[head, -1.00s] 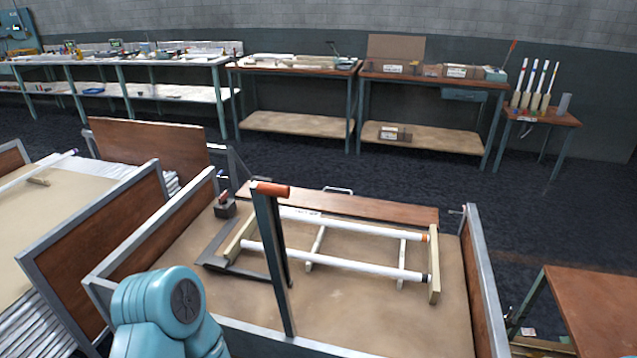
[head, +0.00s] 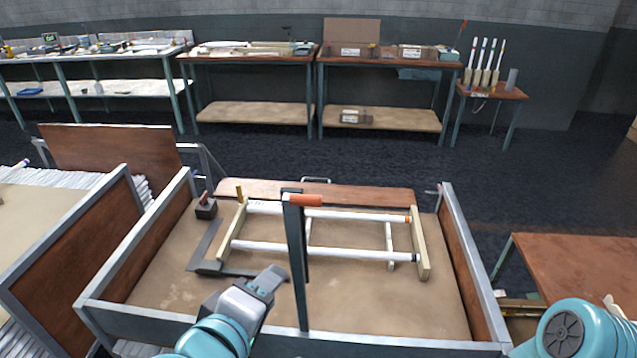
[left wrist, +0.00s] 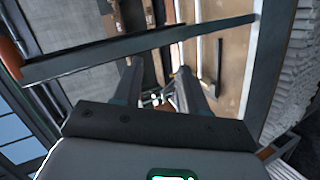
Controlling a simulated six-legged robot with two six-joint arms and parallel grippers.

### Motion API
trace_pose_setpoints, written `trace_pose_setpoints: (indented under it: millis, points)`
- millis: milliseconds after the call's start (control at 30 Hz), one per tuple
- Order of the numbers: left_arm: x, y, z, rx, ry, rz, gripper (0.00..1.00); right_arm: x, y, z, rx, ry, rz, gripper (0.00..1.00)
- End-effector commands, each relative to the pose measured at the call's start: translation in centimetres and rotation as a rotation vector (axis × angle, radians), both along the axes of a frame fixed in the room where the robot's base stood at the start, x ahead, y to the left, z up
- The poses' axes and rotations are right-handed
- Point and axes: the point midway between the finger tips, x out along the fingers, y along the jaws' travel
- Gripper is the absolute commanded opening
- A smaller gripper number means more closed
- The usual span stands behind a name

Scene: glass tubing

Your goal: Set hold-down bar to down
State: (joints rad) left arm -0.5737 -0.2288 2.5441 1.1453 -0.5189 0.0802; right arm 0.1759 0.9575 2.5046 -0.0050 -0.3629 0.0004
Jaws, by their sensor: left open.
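The hold-down bar (head: 296,255) is a dark grey bar standing upright at the front of the crate, with an orange-red grip (head: 305,200) at its top. In the left wrist view the bar (left wrist: 140,48) crosses the upper picture, its red end at the left edge. My left gripper (head: 272,280) is open and empty, just left of the bar's lower half in the head view. In the wrist view its fingers (left wrist: 162,84) point past the bar; I cannot tell whether they touch it. My right gripper is out of view.
A wooden crate (head: 465,265) with grey edges holds a frame of white tubes (head: 330,250) between wooden end rails. A dark block (head: 206,209) sits at its back left. A brown table (head: 575,270) stands at right. The dark floor behind is clear.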

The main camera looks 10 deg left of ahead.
Motion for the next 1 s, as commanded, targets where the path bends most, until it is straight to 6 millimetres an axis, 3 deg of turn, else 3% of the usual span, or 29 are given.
trace_pose_setpoints:
  millis: [33,100,200,300,433,567,733,1000]
  points:
    - [-1.7,-0.5,4.0,-0.088,-0.069,-0.012,0.42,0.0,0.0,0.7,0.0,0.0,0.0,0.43]
    - [-3.8,-0.8,7.7,-0.189,-0.137,-0.036,0.42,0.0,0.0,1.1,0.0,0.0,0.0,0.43]
    - [-6.2,-0.9,11.3,-0.293,-0.204,-0.077,0.42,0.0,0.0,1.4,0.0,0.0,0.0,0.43]
    - [-7.7,-0.8,13.1,-0.354,-0.24,-0.103,0.42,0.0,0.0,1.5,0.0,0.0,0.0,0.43]
    - [-7.8,-0.8,13.8,-0.377,-0.256,-0.112,0.42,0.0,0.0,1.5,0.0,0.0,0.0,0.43]
    - [-6.4,-1.3,13.5,-0.373,-0.253,-0.11,0.42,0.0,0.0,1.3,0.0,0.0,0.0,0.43]
    - [-2.9,-2.6,12.6,-0.372,-0.25,-0.112,0.42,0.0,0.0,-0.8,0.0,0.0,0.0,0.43]
    - [2.9,-5.0,12.7,-0.374,-0.251,-0.114,0.42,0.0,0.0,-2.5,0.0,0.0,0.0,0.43]
